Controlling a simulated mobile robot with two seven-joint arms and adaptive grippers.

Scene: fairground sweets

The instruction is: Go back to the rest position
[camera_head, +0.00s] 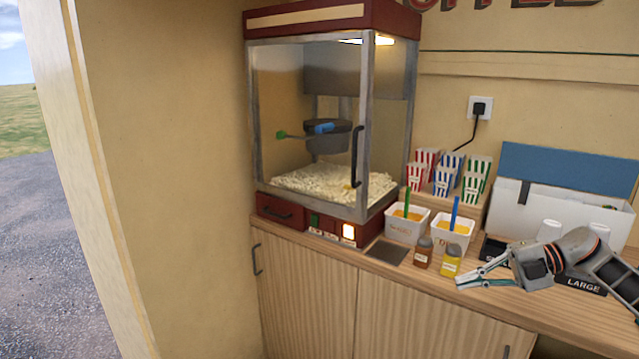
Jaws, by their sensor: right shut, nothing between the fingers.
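My right gripper (461,281) reaches in from the right over the wooden counter (560,309), in front of the paper-cup boxes. Its fingers point left and its tips are close together, shut with nothing between them. My left gripper is not in view.
A popcorn machine (364,125) holds popcorn behind glass. Two white tubs (403,230) (449,238) with coloured handles and a brown bottle (423,254) stand near my gripper. Striped cups (445,180) stand behind. A white box with blue lid (550,205) is at the right.

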